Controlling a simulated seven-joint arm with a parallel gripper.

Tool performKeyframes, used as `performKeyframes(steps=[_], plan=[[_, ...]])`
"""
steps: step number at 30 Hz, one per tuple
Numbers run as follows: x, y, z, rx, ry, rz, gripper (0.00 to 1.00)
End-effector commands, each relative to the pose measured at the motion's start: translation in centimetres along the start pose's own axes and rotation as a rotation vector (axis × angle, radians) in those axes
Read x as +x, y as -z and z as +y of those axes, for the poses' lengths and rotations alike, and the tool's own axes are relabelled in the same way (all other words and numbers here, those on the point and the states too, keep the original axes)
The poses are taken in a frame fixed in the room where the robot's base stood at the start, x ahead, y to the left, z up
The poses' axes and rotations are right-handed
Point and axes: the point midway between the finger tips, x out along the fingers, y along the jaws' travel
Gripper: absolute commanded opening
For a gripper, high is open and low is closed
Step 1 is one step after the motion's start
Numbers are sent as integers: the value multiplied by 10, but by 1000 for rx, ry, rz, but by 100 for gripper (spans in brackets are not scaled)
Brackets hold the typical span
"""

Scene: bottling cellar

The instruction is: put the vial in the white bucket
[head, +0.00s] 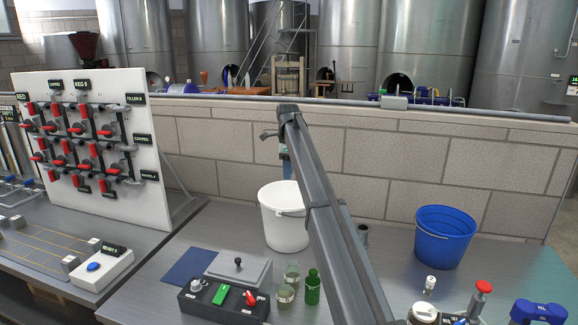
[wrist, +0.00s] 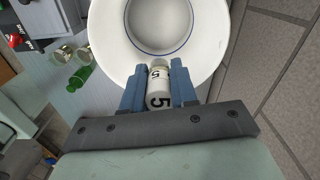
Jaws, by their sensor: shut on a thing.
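My gripper (wrist: 158,84) is shut on a white vial (wrist: 159,98) marked with a black 5, held between its blue fingers. The white bucket (wrist: 103,40) is below, with its open mouth ahead of the fingertips; the vial's tip overlaps the bucket's rim in the wrist view. In the head view the white bucket (head: 281,228) stands upright on the bench, its right side hidden by my arm.
A blue bucket (head: 444,238) stands to the right. A green bottle (head: 313,288), glass jars (head: 286,293) and a switch box (head: 222,301) are in front of the white bucket. Another small white container (head: 430,284) stands at the front right. A block wall (head: 380,165) runs behind.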

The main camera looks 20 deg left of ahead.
Motion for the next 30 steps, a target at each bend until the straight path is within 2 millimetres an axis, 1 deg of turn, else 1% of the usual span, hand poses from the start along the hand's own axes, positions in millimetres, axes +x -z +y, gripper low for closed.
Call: performKeyframes(steps=[3, 18, 24, 30], plan=[[13, 0, 1, 0, -2, 1, 0], [60, 0, 1, 0, -1, 0, 0], [73, 0, 1, 0, 0, 0, 0], [79, 0, 1, 0, -1, 0, 0]])
